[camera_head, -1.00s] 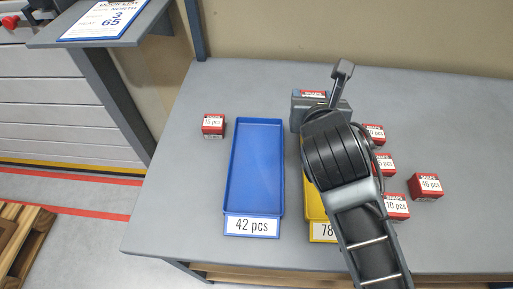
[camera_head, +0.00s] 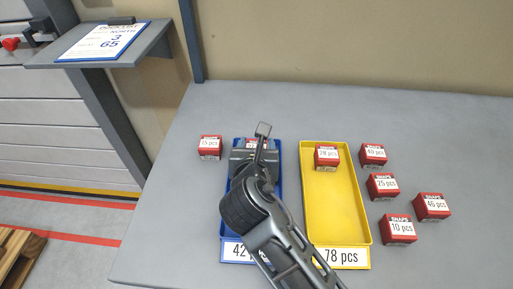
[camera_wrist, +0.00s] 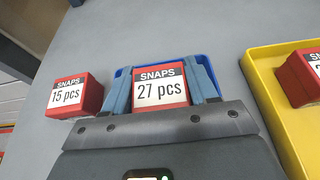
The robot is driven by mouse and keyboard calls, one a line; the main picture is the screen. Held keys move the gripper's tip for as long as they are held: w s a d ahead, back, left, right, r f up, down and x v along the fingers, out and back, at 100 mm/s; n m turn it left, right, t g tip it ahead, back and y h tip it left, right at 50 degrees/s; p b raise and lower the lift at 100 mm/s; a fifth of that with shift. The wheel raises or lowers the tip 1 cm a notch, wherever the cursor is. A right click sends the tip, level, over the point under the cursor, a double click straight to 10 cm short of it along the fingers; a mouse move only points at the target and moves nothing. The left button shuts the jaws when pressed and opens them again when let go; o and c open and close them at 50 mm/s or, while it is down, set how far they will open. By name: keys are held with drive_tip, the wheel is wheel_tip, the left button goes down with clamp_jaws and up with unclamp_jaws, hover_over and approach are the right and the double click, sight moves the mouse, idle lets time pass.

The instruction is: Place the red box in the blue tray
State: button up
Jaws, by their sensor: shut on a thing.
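My gripper (camera_head: 257,147) is shut on a red box labelled 27 pcs (camera_wrist: 160,88), with a finger on each side of it in the wrist view. In the head view the box's top (camera_head: 257,142) shows over the far end of the blue tray (camera_head: 277,184). The blue tray's rim also shows behind the box in the wrist view (camera_wrist: 206,64). My arm hides much of the tray's middle and part of its front label. I cannot tell whether the box touches the tray floor.
A red 15 pcs box (camera_head: 210,147) stands just left of the blue tray. The yellow tray (camera_head: 334,215), labelled 78 pcs, lies to the right with a red 28 pcs box (camera_head: 326,157) inside. Several red boxes, including a 25 pcs one (camera_head: 382,187), stand farther right.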

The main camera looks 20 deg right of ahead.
drive_tip(key=shift+f, duration=0.25)
drive_tip(key=o, duration=1.1)
drive_tip(key=shift+f, duration=0.1)
drive_tip(key=shift+s+r, duration=0.1)
drive_tip(key=shift+r, duration=0.1)
drive_tip(key=p+v, duration=0.1)
drive_tip(key=v, duration=1.1)
drive_tip(key=shift+f, duration=0.1)
